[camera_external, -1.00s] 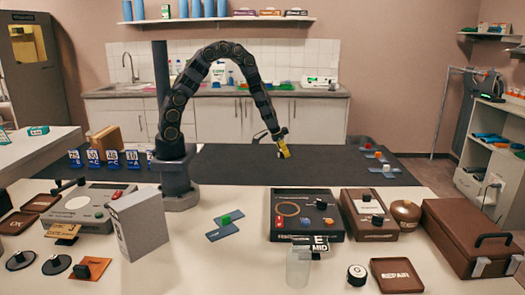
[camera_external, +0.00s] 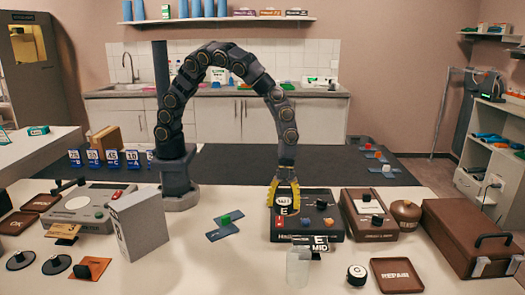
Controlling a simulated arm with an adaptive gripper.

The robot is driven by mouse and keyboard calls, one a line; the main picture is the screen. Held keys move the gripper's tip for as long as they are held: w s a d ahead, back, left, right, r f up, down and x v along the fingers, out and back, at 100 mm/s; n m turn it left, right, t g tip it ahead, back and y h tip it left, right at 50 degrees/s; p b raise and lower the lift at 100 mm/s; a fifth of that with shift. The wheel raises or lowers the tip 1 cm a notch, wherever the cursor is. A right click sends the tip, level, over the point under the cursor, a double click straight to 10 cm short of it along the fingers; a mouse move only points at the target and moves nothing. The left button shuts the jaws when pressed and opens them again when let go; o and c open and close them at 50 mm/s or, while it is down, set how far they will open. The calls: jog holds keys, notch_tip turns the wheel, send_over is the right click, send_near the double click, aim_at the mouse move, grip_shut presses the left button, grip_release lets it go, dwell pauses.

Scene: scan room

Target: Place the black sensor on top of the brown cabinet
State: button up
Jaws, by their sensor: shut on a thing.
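The ring drawn on the box is mostly hidden. Which thing is the brown cabinet is unclear: a brown case with a handle (camera_external: 465,232) stands at the right, and a tall brown cabinet (camera_external: 32,75) stands at the back left.
A smaller brown box (camera_external: 376,230) and a round brown pot (camera_external: 405,213) stand to the right. A clear cup (camera_external: 298,270) and MID sign (camera_external: 318,245) are in front of the dark box. A grey box (camera_external: 138,224) stands left.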

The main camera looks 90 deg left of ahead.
jog(key=shift+s+d+r+m, duration=0.1)
jog(key=shift+s+d+m, duration=0.2)
jog(key=shift+d, duration=0.25)
jog(key=w+d+f, duration=0.4)
jog(key=w+d, duration=0.1)
jog(key=w, duration=0.2)
send_over(325, 275)
jog(key=s+a, duration=0.1)
jog(key=a, duration=0.1)
jog(key=f, duration=0.4)
jog(key=shift+d+f, duration=0.25)
jog(key=shift+w+d+f, duration=0.25)
jog(key=shift+w+f, duration=0.15)
jog(key=shift+f, duration=0.2)
jog(key=shift+w+f, duration=0.15)
jog(key=shift+f, duration=1.5)
jog(key=shift+f, duration=0.15)
jog(key=o, duration=0.8)
